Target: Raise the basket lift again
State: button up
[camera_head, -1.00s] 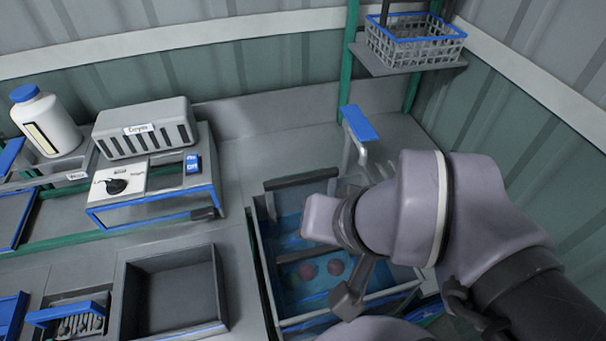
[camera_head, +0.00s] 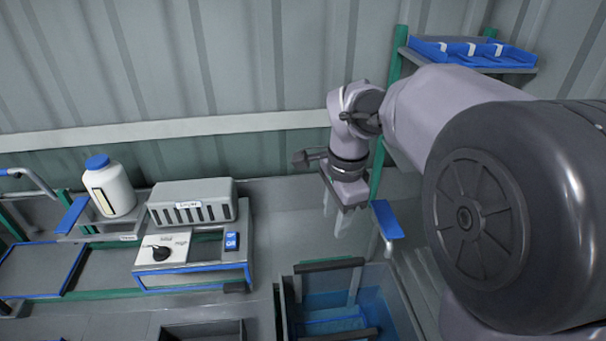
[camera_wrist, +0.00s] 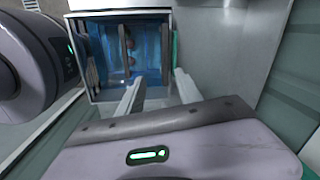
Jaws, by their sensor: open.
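A blue-filled wash tank (camera_head: 335,305) with dark crossbars stands below my gripper; it also shows in the wrist view (camera_wrist: 91,94). A bent grey handle with a blue flat top (camera_head: 387,220) stands at the tank's back right. I cannot tell whether it works the basket lift. My gripper (camera_head: 338,225) is open and empty, with pale fingers pointing down left of the blue top, apart from it. Its fingertips (camera_wrist: 160,78) show in the wrist view. No wire basket is visible now.
A control box (camera_head: 165,252) with a dark knob and a blue switch (camera_head: 231,241) is at the left. A grey ridged unit (camera_head: 192,204) and a white blue-capped jar (camera_head: 108,188) stand behind it. Blue bins (camera_head: 470,52) sit on the upper right shelf.

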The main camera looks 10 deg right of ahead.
aim_at(330, 263)
jog(key=w+f+b, duration=0.1)
jog(key=f, duration=0.5)
jog(key=w+f+m+b, duration=0.1)
jog(key=f+b, duration=0.1)
jog(key=f, duration=0.5)
jog(key=w+f+m+g+b, duration=0.1)
jog(key=f, duration=0.5)
jog(key=shift+w+d+f, duration=0.2)
jog(key=shift+d+f, duration=0.15)
jog(key=shift+f, duration=0.05)
jog(key=shift+c, duration=0.4)
grip_shut()
jog(key=shift+r, duration=0.1)
